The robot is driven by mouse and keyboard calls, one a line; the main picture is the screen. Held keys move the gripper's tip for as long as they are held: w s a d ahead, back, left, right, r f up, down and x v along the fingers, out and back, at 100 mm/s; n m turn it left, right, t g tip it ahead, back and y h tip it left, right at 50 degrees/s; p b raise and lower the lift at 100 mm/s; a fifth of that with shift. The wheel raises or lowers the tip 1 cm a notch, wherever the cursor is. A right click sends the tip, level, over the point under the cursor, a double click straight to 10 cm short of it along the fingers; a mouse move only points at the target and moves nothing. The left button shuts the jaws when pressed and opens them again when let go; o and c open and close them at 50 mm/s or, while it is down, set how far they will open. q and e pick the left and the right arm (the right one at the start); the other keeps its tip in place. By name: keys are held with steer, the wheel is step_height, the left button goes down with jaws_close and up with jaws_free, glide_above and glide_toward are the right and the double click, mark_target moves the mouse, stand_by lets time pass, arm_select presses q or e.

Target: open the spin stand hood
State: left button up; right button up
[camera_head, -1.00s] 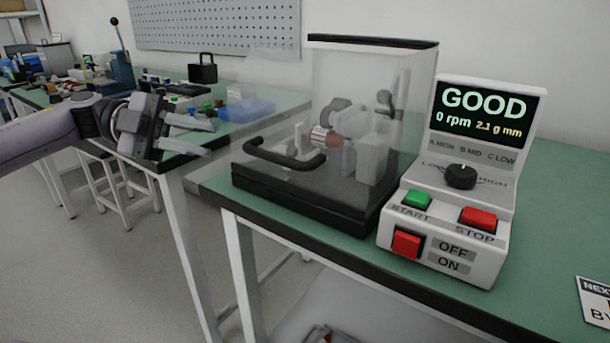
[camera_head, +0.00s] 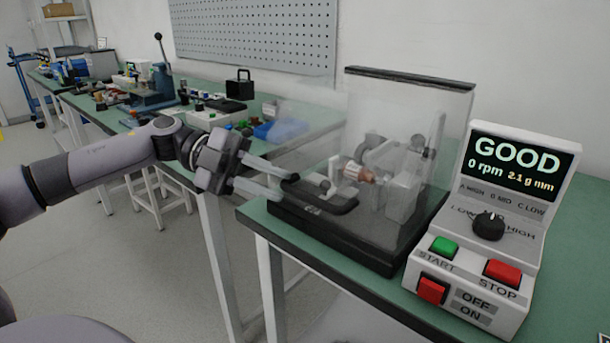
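The spin stand hood (camera_head: 390,110) is a clear box with a dark top edge, down over the stand's black base (camera_head: 345,240). A black bar handle (camera_head: 325,207) sticks out at its lower front left. Through the hood I see a rotor with copper windings (camera_head: 357,172) on grey supports. My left gripper (camera_head: 287,186) comes in from the left, its two fingers apart. Its fingertips are at the left end of the handle; I cannot tell whether they touch it. My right gripper is not in view.
The control box (camera_head: 480,235) stands right of the hood, reading GOOD and 0 rpm, with green and red buttons. A blue bin (camera_head: 280,130) and tools are on the bench behind. Floor shows between the benches at left.

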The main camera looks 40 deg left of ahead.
mark_target(296, 191)
arm_select(q)
steer(key=p+x, duration=0.2)
steer(key=x, duration=0.2)
steer(key=shift+w+d, duration=0.1)
steer(key=shift+d, duration=0.2)
steer(key=shift+w+d+f, duration=0.2)
steer(key=shift+d+f, duration=0.05)
steer(key=shift+d, duration=0.4)
jaws_close()
